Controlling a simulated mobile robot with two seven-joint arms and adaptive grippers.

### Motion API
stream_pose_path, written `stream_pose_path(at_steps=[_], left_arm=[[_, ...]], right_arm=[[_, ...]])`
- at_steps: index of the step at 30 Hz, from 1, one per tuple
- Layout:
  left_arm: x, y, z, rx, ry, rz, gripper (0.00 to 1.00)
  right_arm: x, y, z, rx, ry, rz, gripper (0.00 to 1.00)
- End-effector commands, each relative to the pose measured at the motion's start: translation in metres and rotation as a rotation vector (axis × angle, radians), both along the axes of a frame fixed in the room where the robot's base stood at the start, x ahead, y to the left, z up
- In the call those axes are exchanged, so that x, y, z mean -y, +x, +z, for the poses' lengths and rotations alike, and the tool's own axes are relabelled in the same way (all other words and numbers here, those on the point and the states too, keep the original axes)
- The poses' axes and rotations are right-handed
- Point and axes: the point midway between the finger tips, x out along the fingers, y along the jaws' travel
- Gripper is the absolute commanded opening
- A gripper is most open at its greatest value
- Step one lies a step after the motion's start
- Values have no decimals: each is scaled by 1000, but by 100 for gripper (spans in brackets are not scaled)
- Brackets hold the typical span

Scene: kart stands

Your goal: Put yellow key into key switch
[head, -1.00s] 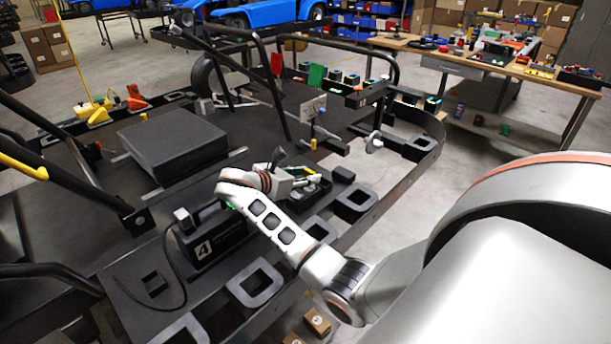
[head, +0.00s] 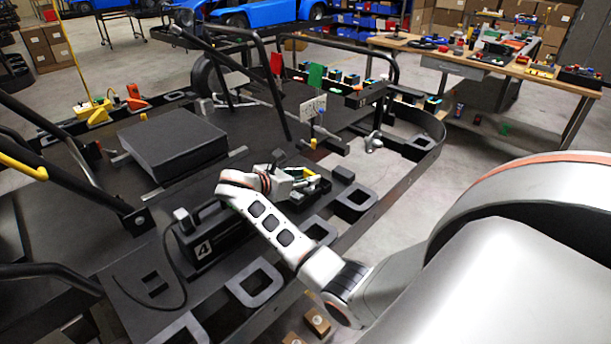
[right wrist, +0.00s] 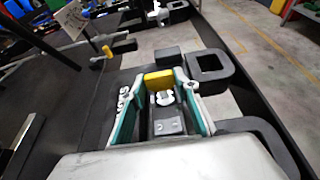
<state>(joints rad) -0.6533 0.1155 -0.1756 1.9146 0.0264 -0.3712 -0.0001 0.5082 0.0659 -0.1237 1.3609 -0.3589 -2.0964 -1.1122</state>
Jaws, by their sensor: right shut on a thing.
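My right gripper (right wrist: 160,84) is shut on a yellow piece, which I take to be the yellow key (right wrist: 158,78); its fingers hide part of it. In the head view the right gripper (head: 312,182) is low over the dark kart frame, partly hidden by my wrist. The panel also shows at upper left in the right wrist view (right wrist: 72,18). I cannot tell which part is the key switch. My left gripper is not in view.
A black case marked 4 (head: 198,236) stands left of my right wrist, with a cable beside it. A black block (right wrist: 165,57) and square black brackets (right wrist: 209,68) lie close beyond the gripper. Black roll bars (head: 268,85) rise behind. A wooden workbench (head: 470,65) is at back right.

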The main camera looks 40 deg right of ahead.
Motion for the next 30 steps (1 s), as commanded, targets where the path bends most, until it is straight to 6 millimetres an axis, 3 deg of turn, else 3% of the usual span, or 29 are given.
stream_pose_path(at_steps=[30], left_arm=[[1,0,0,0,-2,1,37]], right_arm=[[0,0,-23,-1,0,-1,16]])
